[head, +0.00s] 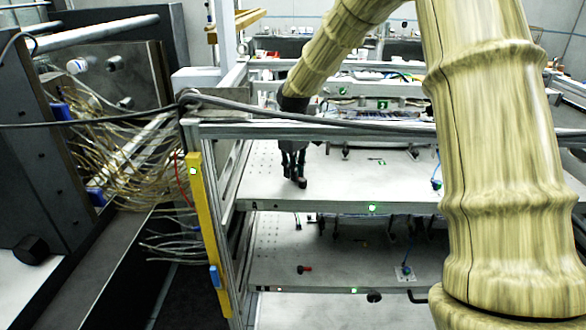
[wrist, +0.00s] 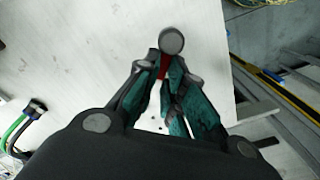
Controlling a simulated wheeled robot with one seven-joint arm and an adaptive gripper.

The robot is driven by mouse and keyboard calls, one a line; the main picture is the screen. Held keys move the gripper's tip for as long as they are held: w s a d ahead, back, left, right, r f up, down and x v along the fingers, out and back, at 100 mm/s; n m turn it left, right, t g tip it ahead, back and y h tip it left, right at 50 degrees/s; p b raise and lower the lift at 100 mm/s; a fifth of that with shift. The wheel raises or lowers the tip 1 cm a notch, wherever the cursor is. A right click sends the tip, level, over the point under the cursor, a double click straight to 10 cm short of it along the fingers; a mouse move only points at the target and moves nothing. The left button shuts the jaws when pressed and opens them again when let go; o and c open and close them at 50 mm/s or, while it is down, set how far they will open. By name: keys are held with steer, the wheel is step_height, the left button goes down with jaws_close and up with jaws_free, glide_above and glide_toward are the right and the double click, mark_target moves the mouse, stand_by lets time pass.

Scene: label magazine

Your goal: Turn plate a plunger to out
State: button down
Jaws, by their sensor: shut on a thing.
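My gripper (head: 297,176) reaches down to the upper white plate (head: 345,187), near its left end. In the wrist view my gripper (wrist: 165,68) has its teal-padded fingers closed around a plunger with a round dark grey knob (wrist: 172,41) and a red part below the knob. The knob sticks out past the fingertips. In the head view the plunger's dark end (head: 301,183) shows at the fingertips, and the rest is hidden by the fingers. I cannot tell which way the plunger is turned.
A lower plate (head: 330,258) carries a similar red and black plunger (head: 304,269). A yellow upright (head: 203,225) and frame post stand left of the plates. A dark cable (head: 330,117) runs across the front of the frame. Bundled wires hang at the left.

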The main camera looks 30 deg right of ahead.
steer(key=shift+s+d+n, duration=0.1)
steer(key=shift+s+n, duration=0.05)
steer(key=shift+n, duration=0.85)
